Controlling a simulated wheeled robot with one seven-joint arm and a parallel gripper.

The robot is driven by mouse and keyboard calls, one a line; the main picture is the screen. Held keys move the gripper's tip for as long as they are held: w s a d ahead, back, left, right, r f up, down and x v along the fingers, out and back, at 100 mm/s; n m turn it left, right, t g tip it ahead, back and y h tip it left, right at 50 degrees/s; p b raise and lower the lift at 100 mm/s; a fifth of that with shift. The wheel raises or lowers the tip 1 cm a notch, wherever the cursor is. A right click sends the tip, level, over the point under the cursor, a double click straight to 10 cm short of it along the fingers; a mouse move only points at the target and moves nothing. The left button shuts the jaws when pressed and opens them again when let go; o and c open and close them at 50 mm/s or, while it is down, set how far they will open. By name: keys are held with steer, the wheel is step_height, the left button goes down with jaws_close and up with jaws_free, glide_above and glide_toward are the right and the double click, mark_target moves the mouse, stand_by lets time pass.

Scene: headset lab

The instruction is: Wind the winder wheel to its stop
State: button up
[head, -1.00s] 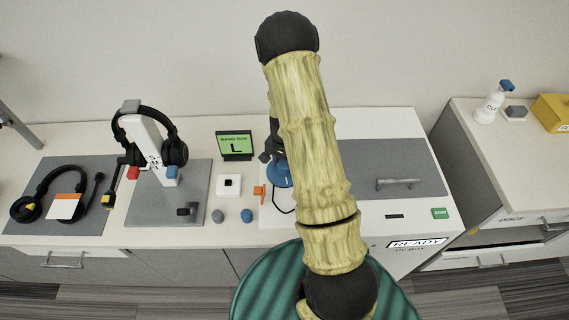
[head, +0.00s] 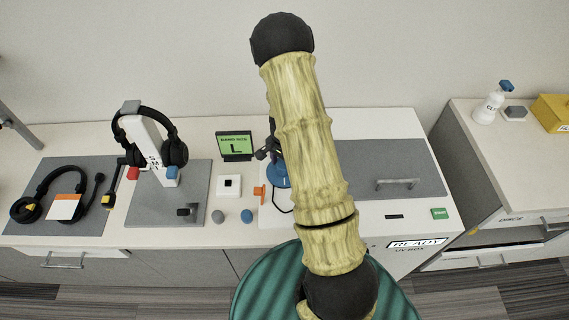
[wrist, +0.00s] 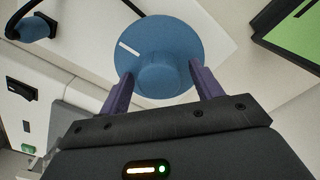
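The winder wheel (wrist: 185,38) is a blue disc with a white line mark and a raised round blue knob (wrist: 164,76) in its middle. In the head view the blue wheel (head: 279,178) shows only partly, left of my forearm. My gripper (wrist: 161,68) has two purple fingers, one on each side of the knob, their tips over the disc. In the wrist view the white mark points to the upper left.
A display (head: 235,146) with a green screen reading L stands behind, left of the wheel. A headset hangs on a white stand (head: 145,140) further left. An orange part (head: 259,192) lies just left of the wheel. A white box with a grey lid (head: 400,160) is to the right.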

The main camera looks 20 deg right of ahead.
step_height(320, 180, up, 17)
steer(key=b, duration=0.1)
steer(key=shift+r, duration=0.2)
stand_by(0.6)
steer(key=shift+s, duration=0.1)
steer(key=s+a+r+n+t, duration=0.2)
steer(key=s+a+r+n, duration=0.1)
steer(key=s+a+n, duration=0.7)
steer(key=s+n, duration=0.2)
steer(key=s, duration=0.2)
steer(key=shift+s+r+n+t, duration=0.15)
steer(key=shift+r+n+t, duration=0.15)
steer(key=shift+n, duration=0.1)
